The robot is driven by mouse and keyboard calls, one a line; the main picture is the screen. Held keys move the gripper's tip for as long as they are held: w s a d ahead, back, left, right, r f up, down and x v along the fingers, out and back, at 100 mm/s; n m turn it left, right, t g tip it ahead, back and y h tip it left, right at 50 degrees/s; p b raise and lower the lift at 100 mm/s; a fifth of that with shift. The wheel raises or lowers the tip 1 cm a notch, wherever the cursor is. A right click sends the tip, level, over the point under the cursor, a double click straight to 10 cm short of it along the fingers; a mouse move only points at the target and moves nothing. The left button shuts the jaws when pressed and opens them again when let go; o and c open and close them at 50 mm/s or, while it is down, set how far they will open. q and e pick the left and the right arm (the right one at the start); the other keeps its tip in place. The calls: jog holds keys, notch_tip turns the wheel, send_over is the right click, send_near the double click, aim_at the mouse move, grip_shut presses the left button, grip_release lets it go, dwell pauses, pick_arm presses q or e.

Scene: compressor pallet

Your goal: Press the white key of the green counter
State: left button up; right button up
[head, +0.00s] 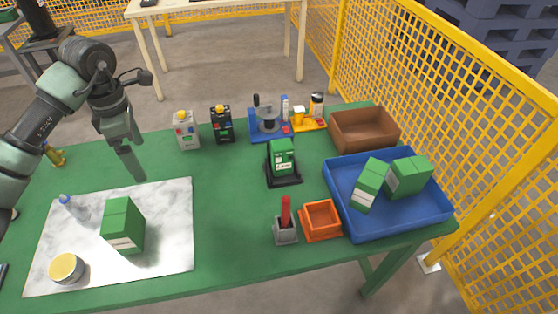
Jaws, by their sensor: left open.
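The green counter (283,158) stands on a dark base near the middle of the green table. Pale marks show on its upper face and front, but they are too small to tell which one is the white key. My left gripper (136,172) points down over the table at the left, near the back edge of the marble board. It is open, empty and well apart from the counter, to its left. My right gripper is not in view.
On the marble board (172,215) stand a green box (122,226), a small bottle (73,206) and a round tin (66,268). Grey (186,131) and black (221,125) devices stand behind. A blue tray (398,218) with green boxes and an orange bin (321,220) are at right.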

pick_arm(q)
grip_shut()
dwell(1.6)
